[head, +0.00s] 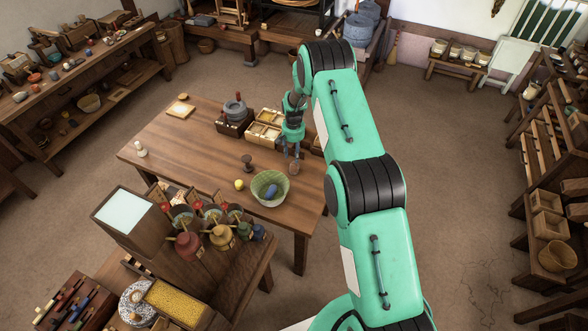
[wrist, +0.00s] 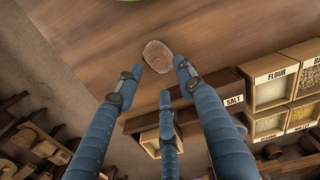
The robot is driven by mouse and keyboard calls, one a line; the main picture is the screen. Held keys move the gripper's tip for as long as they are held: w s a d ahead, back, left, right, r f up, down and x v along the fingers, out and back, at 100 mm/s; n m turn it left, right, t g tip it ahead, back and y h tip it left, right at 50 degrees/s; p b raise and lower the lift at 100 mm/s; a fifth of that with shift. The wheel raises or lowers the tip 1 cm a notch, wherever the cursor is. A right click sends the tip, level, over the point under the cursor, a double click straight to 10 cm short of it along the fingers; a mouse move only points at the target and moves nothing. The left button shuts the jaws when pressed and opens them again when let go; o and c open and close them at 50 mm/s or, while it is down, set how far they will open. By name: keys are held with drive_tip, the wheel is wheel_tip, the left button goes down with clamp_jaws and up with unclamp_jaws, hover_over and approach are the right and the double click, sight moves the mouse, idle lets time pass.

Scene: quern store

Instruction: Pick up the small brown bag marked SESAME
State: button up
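A small brown, rounded bag-like thing (wrist: 158,56) lies on the wooden table, just beyond my fingertips in the wrist view. It also shows in the head view (head: 294,168), just below my gripper. No SESAME marking can be read on it. My gripper (wrist: 160,76) has three blue fingers, spread apart with nothing between them. In the head view my gripper (head: 291,150) hangs over the right part of the table, pointing down. The fingers appear apart from the brown thing.
Labelled wooden boxes, one marked FLOUR (wrist: 271,93) and one SALT, stand close to my fingers. A green bowl (head: 258,190) with a blue thing inside, a yellow ball (head: 239,184) and a dark stemmed piece (head: 247,161) stand nearby. The table's left part is mostly clear.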

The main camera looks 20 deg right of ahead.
sight(294, 167)
drive_tip(key=shift+f, duration=0.2)
drive_tip(key=shift+d+f+p, duration=0.15)
drive_tip(key=shift+f+p, duration=0.2)
drive_tip(key=shift+f, duration=2.05)
drive_tip(key=shift+c, duration=0.5)
clamp_jaws()
